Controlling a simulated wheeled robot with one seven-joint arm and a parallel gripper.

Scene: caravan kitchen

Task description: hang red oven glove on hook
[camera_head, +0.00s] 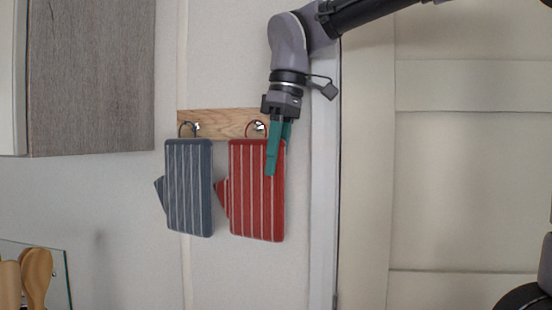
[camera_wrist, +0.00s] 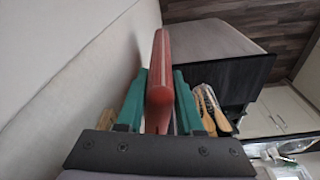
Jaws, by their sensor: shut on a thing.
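The red oven glove (camera_head: 255,200), with pale stripes and a loop at its top, is upright in front of the wooden hook rail (camera_head: 226,123). My gripper (camera_head: 273,172) is shut on its upper right part, fingers pointing down. In the wrist view the red glove (camera_wrist: 159,85) stands edge-on between the green fingers (camera_wrist: 160,105). The glove's loop is at the right hook (camera_head: 256,126). I cannot tell whether the loop is around the hook or only in front of it.
A blue-grey striped glove (camera_head: 188,187) hangs from the left hook (camera_head: 193,128). A grey wood cabinet (camera_head: 92,75) is at upper left. Wooden utensils (camera_head: 34,275) stand at lower left. A pale door (camera_head: 470,170) is on the right. The wall below the gloves is clear.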

